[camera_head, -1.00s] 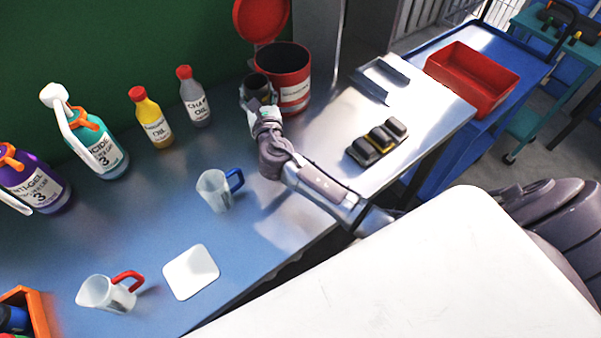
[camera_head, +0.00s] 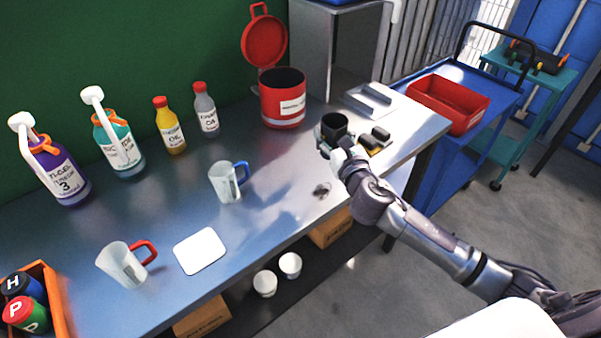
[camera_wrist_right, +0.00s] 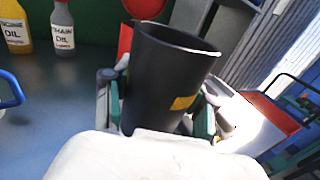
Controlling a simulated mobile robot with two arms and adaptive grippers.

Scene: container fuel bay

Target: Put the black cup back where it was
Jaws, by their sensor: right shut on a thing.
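The black cup (camera_head: 334,128) is in my right gripper (camera_head: 333,143), above the right part of the metal bench. In the right wrist view the black cup (camera_wrist_right: 160,75) stands slightly tilted, mouth up, between the green-padded fingers (camera_wrist_right: 160,115), and a yellow label shows on its side. The fingers are closed around its lower part. In the head view the cup's lower part is hidden by the gripper, and I cannot see a gap to the bench. My left gripper is not in view.
A red bin (camera_head: 283,108) with its lid up stands behind the cup. Black-and-yellow blocks (camera_head: 375,141) and a grey tray (camera_head: 372,98) lie beside it. A small dark patch (camera_head: 321,190), a blue-handled jug (camera_head: 225,182) and a white mat (camera_head: 200,251) are left of it.

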